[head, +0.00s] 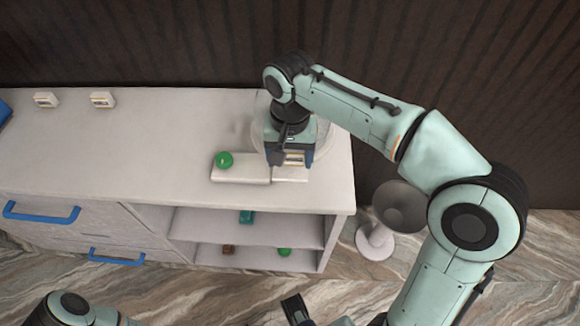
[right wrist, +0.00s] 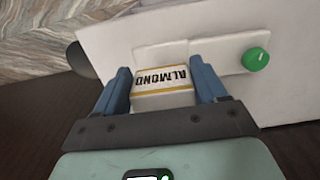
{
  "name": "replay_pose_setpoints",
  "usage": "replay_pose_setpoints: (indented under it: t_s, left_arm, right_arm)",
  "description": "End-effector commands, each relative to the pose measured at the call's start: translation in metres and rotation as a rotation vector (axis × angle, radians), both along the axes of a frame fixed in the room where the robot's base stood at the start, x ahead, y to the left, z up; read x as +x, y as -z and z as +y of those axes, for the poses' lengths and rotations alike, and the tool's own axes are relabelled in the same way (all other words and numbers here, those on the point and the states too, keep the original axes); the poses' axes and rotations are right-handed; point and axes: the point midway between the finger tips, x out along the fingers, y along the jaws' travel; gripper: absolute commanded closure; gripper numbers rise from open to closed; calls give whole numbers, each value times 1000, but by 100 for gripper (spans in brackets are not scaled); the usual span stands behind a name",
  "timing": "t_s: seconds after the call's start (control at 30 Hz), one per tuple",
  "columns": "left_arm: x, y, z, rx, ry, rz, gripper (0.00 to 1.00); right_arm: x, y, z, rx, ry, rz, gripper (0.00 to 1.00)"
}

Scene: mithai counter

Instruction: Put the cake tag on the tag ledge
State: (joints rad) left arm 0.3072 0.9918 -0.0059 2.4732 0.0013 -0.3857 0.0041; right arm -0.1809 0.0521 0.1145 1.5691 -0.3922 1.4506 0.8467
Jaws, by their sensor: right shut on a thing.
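My right gripper (head: 294,161) is shut on a small white tag (right wrist: 162,86) with yellow edging. The tag reads ALMOND, upside down in the right wrist view, and sits between the blue fingers. In the head view the tag (head: 294,157) shows partly beneath the gripper, over the right end of a low white strip. This strip (head: 240,174), which looks like the tag ledge, lies near the counter's front edge; it also shows behind the tag in the right wrist view (right wrist: 222,47). Whether tag and strip touch is unclear.
Two small white tags (head: 46,100) (head: 102,100) stand at the counter's back left. Open shelves (head: 290,233) and blue-handled drawers (head: 60,225) are below. The counter's left middle is clear.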

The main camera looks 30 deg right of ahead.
Motion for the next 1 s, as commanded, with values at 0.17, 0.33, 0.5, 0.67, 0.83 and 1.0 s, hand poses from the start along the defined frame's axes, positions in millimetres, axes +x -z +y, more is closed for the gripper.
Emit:
replay_pose_setpoints:
  t_s: [0.17, 0.33, 0.5, 0.67, 0.83, 1.0]
  left_arm:
    - [-2, 7, 0, 0, 0, 2, 57]
    - [-2, 9, 0, 0, 0, 2, 57]
    - [-2, 8, 0, 0, 0, 2, 57]
    - [-2, 10, 0, 1, 0, 2, 57]
    - [-2, 10, 0, 0, -1, 0, 57]
    - [-2, 10, 0, 0, -1, 0, 57]
  right_arm:
    - [-1, 30, 0, -2, 0, 5, 62]
    - [0, 40, 0, 0, 0, 1, 62]
    - [0, 39, 0, -1, 0, 1, 62]
    - [0, 43, 0, 0, 0, 1, 62]
    - [0, 42, 0, -1, 0, 1, 3]
    - [0, 41, 0, -1, 0, 1, 3]
